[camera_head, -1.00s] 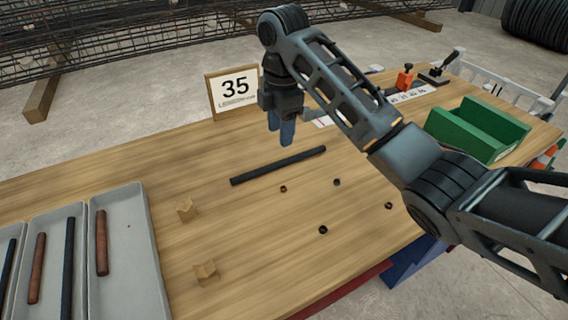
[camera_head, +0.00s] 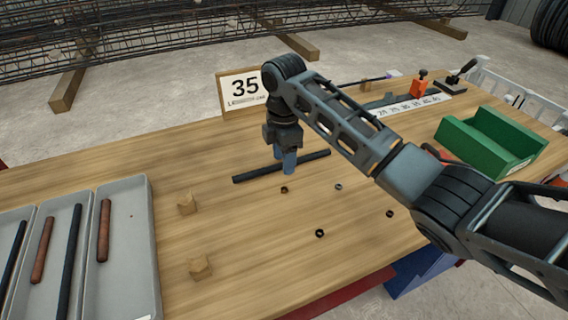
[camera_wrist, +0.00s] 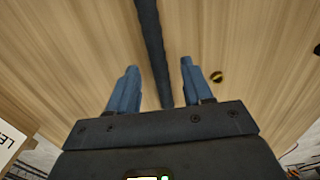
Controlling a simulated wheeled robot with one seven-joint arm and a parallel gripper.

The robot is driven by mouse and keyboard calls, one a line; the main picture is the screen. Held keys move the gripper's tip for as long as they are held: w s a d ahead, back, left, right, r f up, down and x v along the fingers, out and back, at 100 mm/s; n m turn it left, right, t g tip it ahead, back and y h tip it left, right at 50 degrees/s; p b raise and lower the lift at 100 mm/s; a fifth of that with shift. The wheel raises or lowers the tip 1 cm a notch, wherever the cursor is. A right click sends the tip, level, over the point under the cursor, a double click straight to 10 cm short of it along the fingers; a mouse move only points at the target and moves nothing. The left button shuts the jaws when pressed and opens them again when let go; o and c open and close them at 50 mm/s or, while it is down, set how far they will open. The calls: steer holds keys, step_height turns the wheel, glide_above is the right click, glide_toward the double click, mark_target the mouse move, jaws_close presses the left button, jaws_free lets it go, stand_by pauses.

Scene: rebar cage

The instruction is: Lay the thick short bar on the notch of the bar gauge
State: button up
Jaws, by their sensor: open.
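A dark bar (camera_head: 252,175) lies flat on the table under my gripper. My gripper (camera_head: 285,168) points down and is open. In the wrist view its blue fingers (camera_wrist: 159,64) stand on either side of the dark bar (camera_wrist: 152,45), with gaps. Whether the tips are level with the bar cannot be told. Short reddish-brown bars lie in the trays: one in the right tray (camera_head: 104,230), one in the middle tray (camera_head: 42,250). The bar gauge appears to be the numbered scale (camera_head: 410,105) at the back right; its notch cannot be made out.
Grey trays (camera_head: 149,240) stand at the left. A "35" sign (camera_head: 243,91) stands behind my gripper. A green bin (camera_head: 490,140) and orange clamp (camera_head: 420,88) are at the right.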

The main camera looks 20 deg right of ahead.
steer(key=shift+f, duration=0.3)
steer(key=shift+c, duration=0.4)
jaws_close()
steer(key=shift+r, duration=0.1)
